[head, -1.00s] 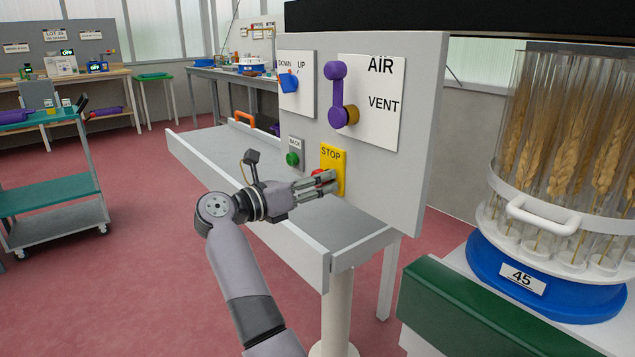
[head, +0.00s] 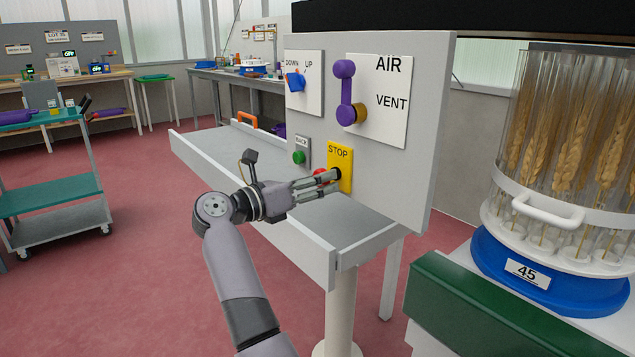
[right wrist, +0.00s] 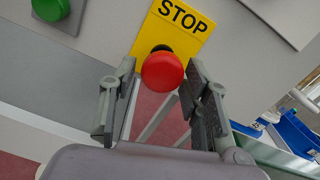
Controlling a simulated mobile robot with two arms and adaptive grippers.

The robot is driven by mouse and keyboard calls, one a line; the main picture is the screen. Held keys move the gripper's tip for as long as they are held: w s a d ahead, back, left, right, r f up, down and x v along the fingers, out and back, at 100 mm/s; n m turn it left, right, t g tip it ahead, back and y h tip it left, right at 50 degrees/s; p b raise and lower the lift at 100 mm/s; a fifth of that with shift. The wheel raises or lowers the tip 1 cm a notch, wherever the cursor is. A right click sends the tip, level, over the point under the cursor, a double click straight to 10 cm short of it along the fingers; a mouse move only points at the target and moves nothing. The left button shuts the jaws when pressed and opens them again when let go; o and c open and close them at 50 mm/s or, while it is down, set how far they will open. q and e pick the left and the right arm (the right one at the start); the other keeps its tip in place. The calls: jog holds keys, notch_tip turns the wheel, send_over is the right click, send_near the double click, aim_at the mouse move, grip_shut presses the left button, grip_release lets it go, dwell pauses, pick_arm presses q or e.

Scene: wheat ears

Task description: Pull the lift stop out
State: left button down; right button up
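The red stop button (right wrist: 163,71) stands in front of a yellow STOP plate (right wrist: 178,22), with a dark opening showing behind it. In the right wrist view my right gripper's fingers (right wrist: 160,68) stand on both sides of the button, with narrow gaps seeming to show. My left gripper is not in view.
A green BACK button (head: 299,158) is left of the plate. Above are a blue DOWN/UP switch (head: 296,82) and a purple AIR/VENT lever (head: 346,95). A grey tray table (head: 360,228) lies below. A wheat-ear carousel (head: 545,215) stands at right.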

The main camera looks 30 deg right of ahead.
jog(key=shift+o, duration=0.9)
jog(key=shift+d, duration=0.2)
jog(key=shift+r, duration=0.1)
notch_tip(320, 180, up, 10)
